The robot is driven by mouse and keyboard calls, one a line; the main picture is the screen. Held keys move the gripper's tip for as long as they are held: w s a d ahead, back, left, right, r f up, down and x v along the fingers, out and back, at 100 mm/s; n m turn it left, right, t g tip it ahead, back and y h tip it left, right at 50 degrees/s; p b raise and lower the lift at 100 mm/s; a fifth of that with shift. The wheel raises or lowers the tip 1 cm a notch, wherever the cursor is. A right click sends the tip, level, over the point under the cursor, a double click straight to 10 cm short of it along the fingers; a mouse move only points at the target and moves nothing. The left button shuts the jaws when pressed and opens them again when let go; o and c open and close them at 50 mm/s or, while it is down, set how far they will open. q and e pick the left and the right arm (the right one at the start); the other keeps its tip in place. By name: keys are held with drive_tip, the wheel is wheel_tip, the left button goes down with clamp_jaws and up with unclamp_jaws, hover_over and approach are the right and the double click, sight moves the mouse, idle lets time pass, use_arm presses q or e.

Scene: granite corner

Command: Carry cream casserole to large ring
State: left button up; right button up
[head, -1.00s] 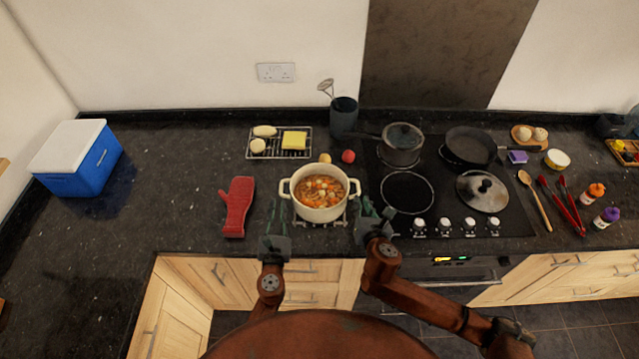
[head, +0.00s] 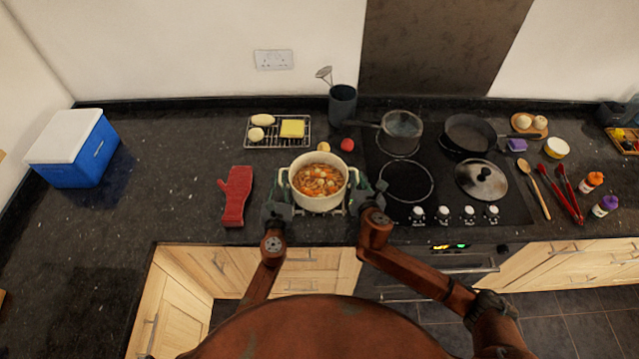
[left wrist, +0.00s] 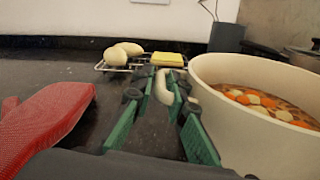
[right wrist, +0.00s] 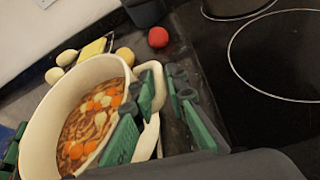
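A red oven mitt (head: 235,196) lies left of the casserole. A rack (head: 262,141), a red ball-like item (head: 347,145) and a utensil pot (head: 342,104) are behind. A saucepan (head: 402,128), frying pan (head: 467,134) and lid (head: 482,180) occupy other parts of the hob.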

use_arm(q)
drive_tip(key=shift+w, duration=0.35)
use_arm(e)
drive_tip(key=shift+w+f, duration=0.1)
drive_tip(key=shift+w, duration=0.2)
use_arm(q)
clamp_jaws()
use_arm(e)
clamp_jaws()
use_arm(q)
drive_tip(key=shift+w+r, duration=0.1)
drive_tip(key=shift+r, duration=0.25)
use_arm(e)
drive_tip(key=shift+w+r, duration=0.15)
drive_tip(key=shift+r, duration=0.15)
use_arm(q)
drive_tip(key=shift+r, duration=0.1)
use_arm(e)
drive_tip(key=shift+r, duration=0.1)
